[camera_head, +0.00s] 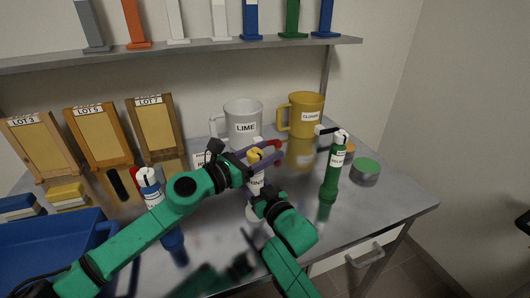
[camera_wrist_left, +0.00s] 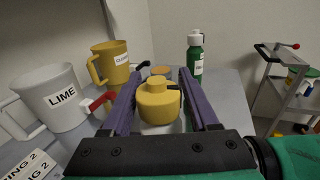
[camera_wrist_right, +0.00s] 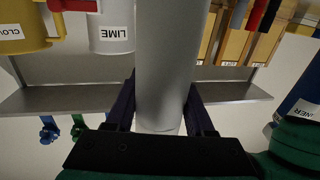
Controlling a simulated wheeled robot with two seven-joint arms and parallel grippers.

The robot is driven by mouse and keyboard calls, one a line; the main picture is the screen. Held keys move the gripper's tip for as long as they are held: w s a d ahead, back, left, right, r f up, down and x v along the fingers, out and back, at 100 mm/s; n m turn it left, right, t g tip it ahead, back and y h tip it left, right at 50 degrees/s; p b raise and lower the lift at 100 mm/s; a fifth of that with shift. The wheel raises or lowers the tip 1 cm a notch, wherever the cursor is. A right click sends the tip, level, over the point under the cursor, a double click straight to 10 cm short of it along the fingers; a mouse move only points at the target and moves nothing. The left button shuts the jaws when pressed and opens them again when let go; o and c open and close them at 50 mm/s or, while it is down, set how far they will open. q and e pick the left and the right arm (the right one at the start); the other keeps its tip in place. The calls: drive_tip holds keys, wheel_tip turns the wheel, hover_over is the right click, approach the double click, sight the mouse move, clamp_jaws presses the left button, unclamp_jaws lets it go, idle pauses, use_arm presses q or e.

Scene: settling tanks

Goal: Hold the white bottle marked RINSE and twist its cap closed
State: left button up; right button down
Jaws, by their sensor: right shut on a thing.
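The white bottle (camera_head: 257,184) stands upright at the middle of the table, its label partly hidden by my arms. Its yellow cap (camera_head: 254,156) is on top; it also shows in the left wrist view (camera_wrist_left: 158,103). My left gripper (camera_head: 268,153) reaches in from the left at cap height. Its purple fingers stand on either side of the cap, apart, with no clear contact. My right gripper (camera_wrist_right: 160,105) is shut on the white bottle body (camera_wrist_right: 165,60) below the cap. In the head view, its fingers are mostly hidden.
A white LIME mug (camera_head: 243,122) and a yellow mug (camera_head: 305,112) stand behind. A green bottle (camera_head: 335,168) and green-lidded jar (camera_head: 365,172) are right. A blue bottle (camera_head: 152,192) and blue bin (camera_head: 50,250) are left. A shelf (camera_head: 190,48) runs above.

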use_arm(q)
drive_tip(key=shift+o, duration=0.4)
drive_tip(key=shift+a, duration=0.1)
drive_tip(key=shift+s+a+f, duration=0.1)
drive_tip(key=shift+s+a, duration=0.1)
drive_tip(key=shift+a, duration=0.05)
drive_tip(key=v, duration=1.1)
drive_tip(key=shift+s, duration=0.2)
drive_tip(key=shift+a, duration=0.1)
